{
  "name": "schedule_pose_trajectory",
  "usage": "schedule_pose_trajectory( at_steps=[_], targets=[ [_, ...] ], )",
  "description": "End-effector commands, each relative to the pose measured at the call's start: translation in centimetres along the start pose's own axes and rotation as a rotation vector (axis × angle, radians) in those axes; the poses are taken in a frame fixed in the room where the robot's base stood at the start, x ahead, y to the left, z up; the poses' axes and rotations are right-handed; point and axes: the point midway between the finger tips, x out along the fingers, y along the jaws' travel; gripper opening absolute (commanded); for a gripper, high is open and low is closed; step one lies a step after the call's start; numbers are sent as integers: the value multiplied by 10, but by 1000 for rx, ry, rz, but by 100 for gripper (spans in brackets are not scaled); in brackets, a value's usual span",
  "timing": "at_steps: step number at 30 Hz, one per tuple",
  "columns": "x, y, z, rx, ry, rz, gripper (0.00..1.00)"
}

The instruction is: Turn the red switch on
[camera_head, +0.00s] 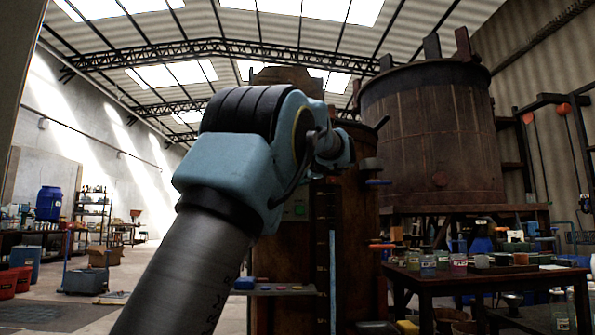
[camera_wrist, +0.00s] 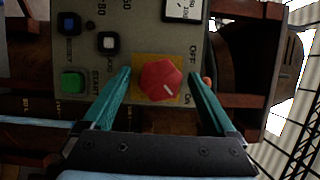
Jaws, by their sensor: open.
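The red switch (camera_wrist: 160,81) is a faceted red knob on a yellow square plate, on a grey control panel (camera_wrist: 135,35) in the wrist view. A white mark on the knob points toward its lower right, on the side of the "ON" label. The "OFF" label is above the knob's right side. My gripper (camera_wrist: 163,82) is open, with one teal finger on each side of the knob. I cannot tell whether either finger touches it. In the head view my arm hides the knob and most of the panel.
A green button (camera_wrist: 73,82), a blue button (camera_wrist: 69,23) and a black-framed white button (camera_wrist: 108,42) sit left of the knob. A large wooden vat (camera_head: 428,130) stands at the right. A dark table (camera_head: 470,275) with jars is below it. Open floor lies at the left.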

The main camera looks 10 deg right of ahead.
Motion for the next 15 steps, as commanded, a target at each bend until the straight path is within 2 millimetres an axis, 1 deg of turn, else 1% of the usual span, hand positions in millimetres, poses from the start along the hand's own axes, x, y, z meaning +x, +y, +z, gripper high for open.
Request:
schedule_pose_trajectory(
  at_steps=[5, 8, 11, 15],
  targets=[
    [-1, 0, 0, -1, 0, 0, 92],
    [-8, 0, 0, -1, 1, 1, 92],
    [-23, 0, -1, -1, 3, 0, 92],
    [-52, 1, -1, -2, 4, 0, 92]
  ],
)
